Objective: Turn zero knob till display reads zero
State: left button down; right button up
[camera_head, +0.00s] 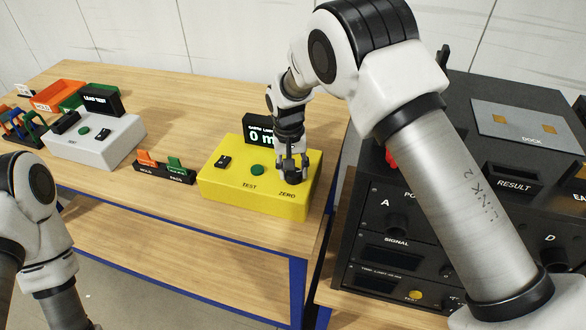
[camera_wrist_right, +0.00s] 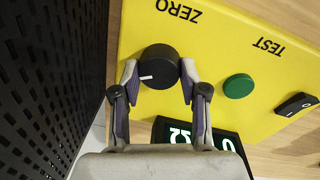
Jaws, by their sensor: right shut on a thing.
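The yellow tester box (camera_head: 225,185) stands on the wooden bench. Its black zero knob (camera_wrist_right: 160,64) sits beside the ZERO label and has a white mark pointing to the left in the right wrist view. My right gripper (camera_head: 292,177) is shut on the knob, one finger on each side; it also shows in the right wrist view (camera_wrist_right: 159,74). My left gripper is outside the picture.
A green TEST button (camera_wrist_right: 238,86) and a black switch (camera_wrist_right: 296,104) sit on the same box. A black rack (camera_head: 365,215) stands close on the right. A rack of orange and green clips (camera_head: 165,172) and a grey lead tester (camera_head: 115,145) are to the left.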

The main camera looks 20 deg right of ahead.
jog(key=shift+s+f, duration=0.1)
jog(key=shift+f, duration=0.1)
jog(key=o, duration=1.1)
jog(key=shift+o, duration=0.2)
jog(key=shift+w, duration=0.2)
notch_tip(320, 180, up, 12)
jog(key=shift+w+a, duration=0.15)
jog(key=shift+a, duration=0.3)
